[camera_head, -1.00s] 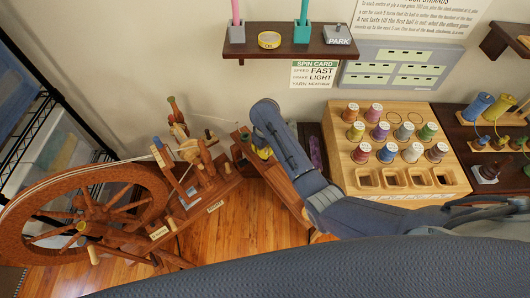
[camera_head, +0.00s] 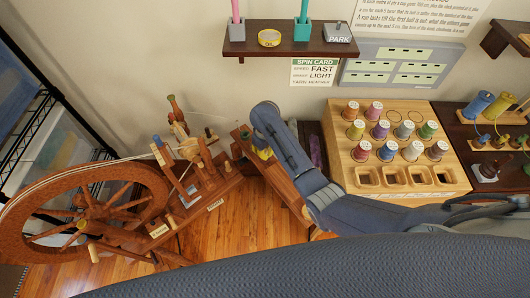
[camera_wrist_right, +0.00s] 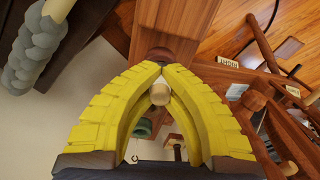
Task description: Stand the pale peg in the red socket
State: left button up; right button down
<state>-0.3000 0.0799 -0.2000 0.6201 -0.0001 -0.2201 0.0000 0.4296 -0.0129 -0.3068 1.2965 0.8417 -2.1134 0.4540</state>
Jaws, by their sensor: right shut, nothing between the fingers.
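My right gripper (camera_wrist_right: 158,64) shows best in the wrist view, with its yellow fingers meeting at the tips and nothing held. In the head view, the right gripper (camera_head: 262,153) is mostly hidden under my grey arm, over a long wooden board (camera_head: 285,187). A pale round peg end (camera_wrist_right: 156,94) shows through the gap between the finger pads in the wrist view, apart from the grip; its length is hidden. A dark red-brown round piece (camera_wrist_right: 159,53) lies just past the fingertips; I cannot tell whether it is the red socket. My left gripper is not in view.
A spinning wheel (camera_head: 152,205) stands left of the gripper. A pale wooden spool rack (camera_head: 350,176) with several spools stands to the right. A dark wall shelf (camera_head: 260,46) is behind. The wooden floor (camera_head: 240,222) shows between wheel and board.

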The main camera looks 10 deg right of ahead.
aim_at(265, 150)
jog(key=shift+f, duration=0.65)
jog(key=c, duration=2.1)
grip_release()
jog(key=o, duration=0.6)
jog(key=shift+r, duration=6)
